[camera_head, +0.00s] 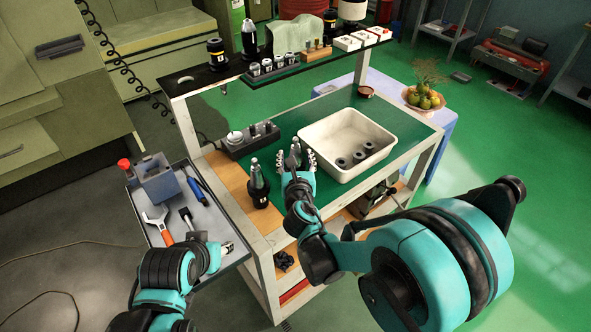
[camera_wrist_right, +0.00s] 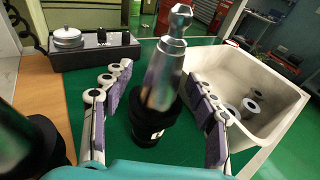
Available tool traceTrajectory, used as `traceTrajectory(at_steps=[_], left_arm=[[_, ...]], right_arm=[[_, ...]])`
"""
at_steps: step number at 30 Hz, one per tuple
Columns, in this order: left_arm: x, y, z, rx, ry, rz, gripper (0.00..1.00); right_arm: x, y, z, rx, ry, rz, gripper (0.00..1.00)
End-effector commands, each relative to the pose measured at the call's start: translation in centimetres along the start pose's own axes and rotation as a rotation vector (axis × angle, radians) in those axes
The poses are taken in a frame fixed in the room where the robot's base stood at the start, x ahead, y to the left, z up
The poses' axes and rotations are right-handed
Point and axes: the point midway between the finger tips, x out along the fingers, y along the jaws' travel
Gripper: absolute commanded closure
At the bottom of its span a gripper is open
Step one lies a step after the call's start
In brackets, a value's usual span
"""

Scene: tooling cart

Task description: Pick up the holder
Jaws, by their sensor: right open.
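A tool holder with a silver tapered top and black base stands upright on the green mat in the right wrist view (camera_wrist_right: 165,75). Its silver tip shows in the head view (camera_head: 295,148). My right gripper (camera_head: 295,163) is open around it, with one finger on each side; in the right wrist view the gripper (camera_wrist_right: 155,112) shows a gap on both sides of the holder. A second similar holder (camera_head: 258,186) stands on the wooden strip to the left of the right gripper. My left gripper (camera_head: 228,248) is low at the left, over the side tray's edge; its jaw opening is unclear.
A white bin (camera_head: 318,138) with several dark rings is close right of the right gripper. A dark block with parts (camera_head: 240,144) lies behind left. A raised shelf (camera_head: 290,72) with holders and small boxes spans the back. The side tray (camera_head: 210,215) holds tools.

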Motion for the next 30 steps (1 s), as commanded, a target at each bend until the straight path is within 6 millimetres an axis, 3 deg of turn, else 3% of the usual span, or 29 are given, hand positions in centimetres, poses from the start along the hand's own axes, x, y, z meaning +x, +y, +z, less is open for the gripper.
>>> traceTrajectory(at_steps=[2,6,8,9,20,30], left_arm=[[0.0,0.0,0.0,0.000,0.000,0.000,0.60],[0.0,0.0,0.0,0.000,0.000,0.000,0.60],[0.0,0.0,0.0,0.000,0.000,0.000,0.60],[0.0,0.0,0.0,0.000,0.000,0.000,0.60],[-0.1,0.0,-0.1,0.000,0.000,0.000,0.60],[-1.4,0.0,-1.0,0.000,0.000,0.000,0.60]], right_arm=[[-0.1,0.0,0.0,0.000,0.000,0.000,0.44],[-0.1,0.0,0.0,0.001,0.000,0.000,0.81],[-0.1,0.0,0.0,0.001,0.000,0.000,0.97],[-0.1,0.0,0.0,0.001,0.000,0.000,1.00],[-0.1,0.0,0.3,0.000,-0.001,0.001,1.00],[-0.7,0.0,3.0,0.000,-0.001,0.001,1.00]])
